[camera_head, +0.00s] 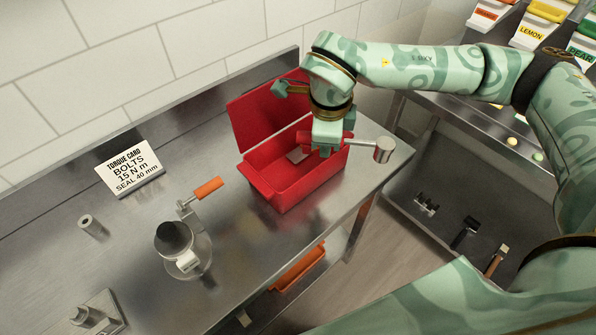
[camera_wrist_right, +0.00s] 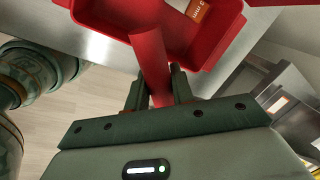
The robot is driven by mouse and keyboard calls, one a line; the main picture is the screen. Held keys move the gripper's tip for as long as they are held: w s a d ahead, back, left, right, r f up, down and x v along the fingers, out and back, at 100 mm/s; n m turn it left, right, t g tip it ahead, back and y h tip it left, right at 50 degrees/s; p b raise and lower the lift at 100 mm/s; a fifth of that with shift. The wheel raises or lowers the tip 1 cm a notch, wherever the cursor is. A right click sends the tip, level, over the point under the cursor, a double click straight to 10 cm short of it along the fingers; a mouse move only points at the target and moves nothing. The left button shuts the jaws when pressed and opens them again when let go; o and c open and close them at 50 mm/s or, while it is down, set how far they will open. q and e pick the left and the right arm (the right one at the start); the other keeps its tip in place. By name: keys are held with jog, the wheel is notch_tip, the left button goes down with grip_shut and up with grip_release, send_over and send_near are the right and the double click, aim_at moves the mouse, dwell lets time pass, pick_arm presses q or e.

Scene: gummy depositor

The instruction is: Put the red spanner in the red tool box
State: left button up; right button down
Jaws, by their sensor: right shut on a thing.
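The red tool box (camera_head: 283,196) stands open on the steel bench, with its lid (camera_head: 262,112) raised at the back. My right gripper (camera_head: 325,147) is above the box's right part, shut on the red spanner (camera_head: 384,150). The spanner lies roughly level. Its silver round head sticks out past the box's right side, over the bench edge. In the right wrist view my fingers (camera_wrist_right: 157,88) close around the red handle (camera_wrist_right: 151,58), and the box (camera_wrist_right: 225,45) lies beyond it. My left gripper is out of view.
An orange-handled tool (camera_head: 208,188) lies left of the box, near a round clear-based fixture (camera_head: 187,260) with a dark top. A torque card (camera_head: 130,168) stands at the back. A label (camera_wrist_right: 197,9) shows inside the box. Tools lie on a shelf at right.

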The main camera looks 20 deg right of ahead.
jog(key=w+f+m+g+h, duration=0.1)
jog(key=w+f+m+g, duration=0.15)
jog(key=m, duration=0.95)
jog(key=m+g+y+b, duration=0.2)
jog(key=m+b, duration=0.2)
jog(key=m, duration=1)
send_near(316, 160)
jog(key=s+f, duration=0.1)
jog(key=f, duration=0.1)
jog(key=s+f, duration=0.2)
jog(key=s+a+f, duration=0.1)
jog(key=f, duration=0.1)
jog(key=shift+s+a, duration=0.1)
jog(key=shift+s, duration=0.25)
jog(key=shift+t, duration=0.25)
jog(key=c, duration=1.5)
grip_release()
jog(key=shift+f, duration=0.1)
jog(key=r, duration=0.4)
jog(key=w+r+p, duration=0.1)
jog(key=r, duration=0.3)
jog(key=w+r+p, duration=0.1)
jog(key=r, duration=0.3)
jog(key=shift+w+a, duration=0.1)
jog(key=shift+a, duration=0.2)
